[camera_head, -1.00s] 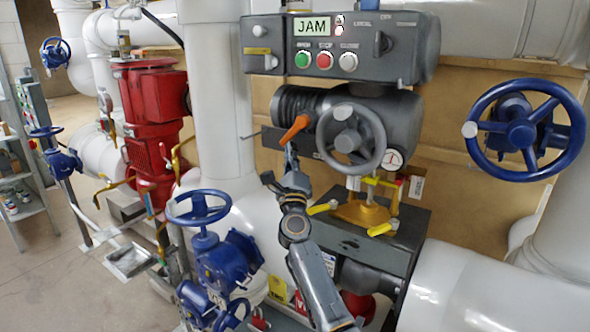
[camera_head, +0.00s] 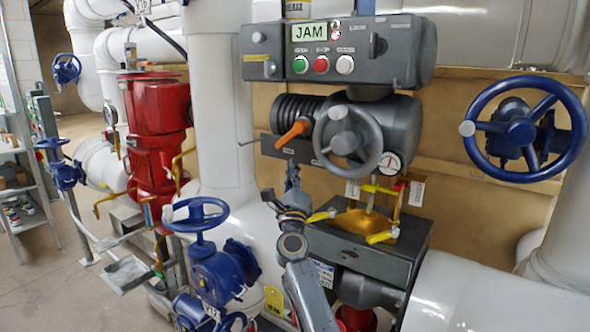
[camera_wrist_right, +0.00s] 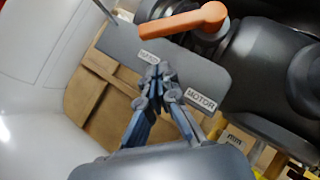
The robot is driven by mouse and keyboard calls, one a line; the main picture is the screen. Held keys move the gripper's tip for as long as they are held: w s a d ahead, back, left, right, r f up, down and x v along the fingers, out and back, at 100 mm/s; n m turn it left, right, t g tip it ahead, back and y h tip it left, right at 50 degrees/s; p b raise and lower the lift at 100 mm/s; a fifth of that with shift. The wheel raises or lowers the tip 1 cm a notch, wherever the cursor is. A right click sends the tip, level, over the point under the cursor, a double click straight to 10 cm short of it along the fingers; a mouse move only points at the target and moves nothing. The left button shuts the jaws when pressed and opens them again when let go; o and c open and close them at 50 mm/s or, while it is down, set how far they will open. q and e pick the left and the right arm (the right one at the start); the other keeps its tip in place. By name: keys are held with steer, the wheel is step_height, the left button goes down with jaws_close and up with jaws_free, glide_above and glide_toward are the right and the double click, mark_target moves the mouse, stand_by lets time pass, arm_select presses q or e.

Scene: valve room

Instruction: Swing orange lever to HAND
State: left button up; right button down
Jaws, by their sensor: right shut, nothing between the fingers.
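The orange lever (camera_head: 292,133) sits on the grey valve actuator, left of the grey handwheel (camera_head: 348,140). Its free end points down and left in the head view. In the right wrist view the lever (camera_wrist_right: 182,24) lies across the top, its free end to the left. Below it is a grey plate (camera_wrist_right: 120,45) with a MOTOR label (camera_wrist_right: 201,101) and a smaller, blurred label (camera_wrist_right: 147,58), probably HAND. My right gripper (camera_head: 291,170) is below the lever, apart from it. In the wrist view its fingertips (camera_wrist_right: 160,72) are together and empty, in front of the plate. My left gripper is not in view.
A grey control box (camera_head: 335,50) showing JAM hangs above the actuator. A thin rod sticks out left of the plate. Yellow-handled fittings (camera_head: 380,237) stand below right. Blue handwheels (camera_head: 525,130) stand at both sides. A white pipe (camera_head: 220,100) rises at left.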

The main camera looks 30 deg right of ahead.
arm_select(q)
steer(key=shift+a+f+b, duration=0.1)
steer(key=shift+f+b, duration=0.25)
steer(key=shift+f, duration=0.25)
arm_select(e)
steer(key=v, duration=1)
